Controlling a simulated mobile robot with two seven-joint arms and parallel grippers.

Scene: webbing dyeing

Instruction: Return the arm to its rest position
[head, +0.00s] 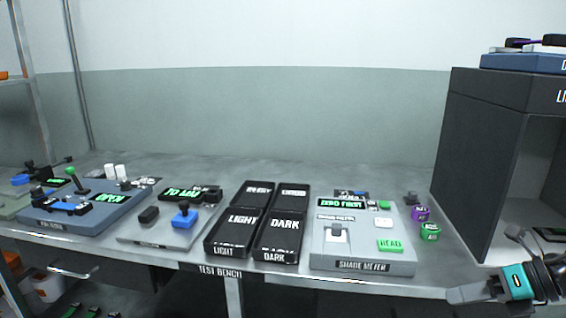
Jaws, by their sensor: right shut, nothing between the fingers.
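My right gripper (462,294) is at the lower right, in front of the bench's front edge. Its fingers are shut and point left, with nothing between them. A teal band shows on its wrist. The rest of the right arm is mostly cut off by the picture's edge. My left arm and gripper are not in view.
A grey test bench (120,255) spans the view. It bears a shade meter (362,258), black light and dark trays (232,232), a blue-handled device (165,233) and a blue unit (75,222). Purple and green spools (430,232) and a dark cabinet (475,160) stand right.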

